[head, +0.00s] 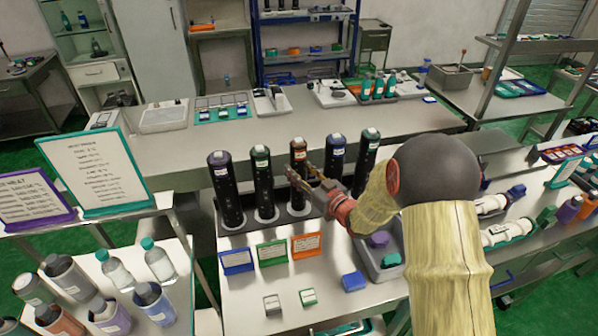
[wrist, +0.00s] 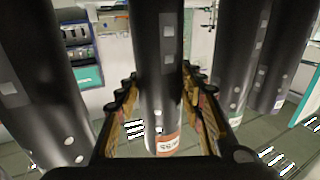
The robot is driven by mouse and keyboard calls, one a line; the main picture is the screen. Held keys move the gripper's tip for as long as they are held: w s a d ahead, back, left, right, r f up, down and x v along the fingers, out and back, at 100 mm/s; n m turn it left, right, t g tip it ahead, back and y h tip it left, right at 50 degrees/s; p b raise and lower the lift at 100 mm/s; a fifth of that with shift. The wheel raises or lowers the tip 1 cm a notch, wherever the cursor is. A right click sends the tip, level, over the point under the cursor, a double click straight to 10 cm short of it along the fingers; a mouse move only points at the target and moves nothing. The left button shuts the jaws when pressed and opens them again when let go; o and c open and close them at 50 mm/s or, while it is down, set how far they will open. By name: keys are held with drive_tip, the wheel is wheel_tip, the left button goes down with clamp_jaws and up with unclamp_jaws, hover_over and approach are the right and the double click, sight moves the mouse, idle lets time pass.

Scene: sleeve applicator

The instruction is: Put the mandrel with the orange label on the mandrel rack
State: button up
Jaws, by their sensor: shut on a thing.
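The mandrel with the orange label (head: 299,155) is a tall black cylinder with an orange-brown band near its top. It stands upright, third from the left in a row of similar black mandrels. My gripper (head: 306,178) is shut on its upper part. In the wrist view the mandrel (wrist: 158,80) runs between the fingers, and its orange label (wrist: 167,145) shows. The row stands along a grey base (head: 232,236) with pale rings around the mandrels' feet. I cannot tell whether this base is the mandrel rack, nor whether the held mandrel rests fully in it.
Close neighbours are a green-banded mandrel (head: 262,185) on the left and a blue-banded one (head: 335,156) on the right. Blue, green and orange cards (head: 306,245) stand in front. A grey tray (head: 372,262) with caps lies right of them. The front bench is partly clear.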

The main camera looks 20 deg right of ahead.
drive_tip(key=shift+f, duration=0.2)
drive_tip(key=o, duration=1.4)
drive_tip(key=shift+o, duration=0.4)
drive_tip(key=shift+r, duration=0.15)
